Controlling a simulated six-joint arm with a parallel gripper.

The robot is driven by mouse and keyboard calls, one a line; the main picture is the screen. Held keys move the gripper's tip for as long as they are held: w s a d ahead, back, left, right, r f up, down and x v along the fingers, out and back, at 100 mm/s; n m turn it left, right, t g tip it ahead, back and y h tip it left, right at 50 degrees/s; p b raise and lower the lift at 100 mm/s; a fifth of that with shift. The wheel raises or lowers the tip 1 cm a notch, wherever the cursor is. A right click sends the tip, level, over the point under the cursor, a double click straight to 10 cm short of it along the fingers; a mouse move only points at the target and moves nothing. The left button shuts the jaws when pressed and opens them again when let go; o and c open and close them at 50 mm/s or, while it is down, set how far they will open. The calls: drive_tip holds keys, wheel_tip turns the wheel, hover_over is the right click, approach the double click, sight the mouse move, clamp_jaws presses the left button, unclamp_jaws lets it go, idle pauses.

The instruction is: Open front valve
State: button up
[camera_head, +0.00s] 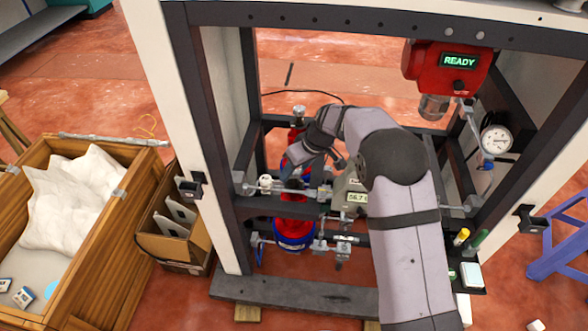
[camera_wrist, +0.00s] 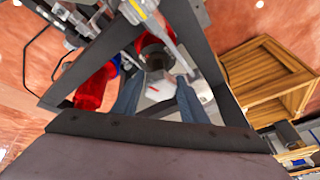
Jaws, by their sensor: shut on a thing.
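My gripper (camera_head: 288,181) reaches down to the horizontal metal pipe inside the dark frame, just in front of the red cylinder (camera_head: 293,222). In the wrist view, my gripper's two blue-grey fingers (camera_wrist: 159,97) stand either side of a pale grey-white valve part (camera_wrist: 160,88) with a small red mark. I take this part to be the front valve. The fingers are shut on it. In the camera_head view, my fingers and wrist hide most of the valve, so its turn angle cannot be told. A white round fitting (camera_head: 265,182) sits on the pipe to the left.
A scale display (camera_head: 357,197) stands right of the cylinder. A red unit reading READY (camera_head: 459,61) and a round gauge (camera_head: 496,139) are at upper right. The frame's dark lower beam (camera_head: 290,291) crosses the front. A wooden crate (camera_head: 110,250) and cardboard box (camera_head: 168,247) stand left.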

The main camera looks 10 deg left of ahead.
drive_tip(key=shift+w+f+n+g+b, duration=0.1)
drive_tip(key=shift+n+g+b, duration=0.25)
drive_tip(key=shift+n, duration=0.95)
drive_tip(key=shift+g, duration=0.25)
drive_tip(key=shift+n, duration=0.3)
drive_tip(key=o, duration=1)
drive_tip(key=shift+o, duration=0.2)
drive_tip(key=shift+r, duration=0.2)
drive_tip(key=shift+r+p, duration=2.5)
drive_tip(key=shift+r, duration=0.95)
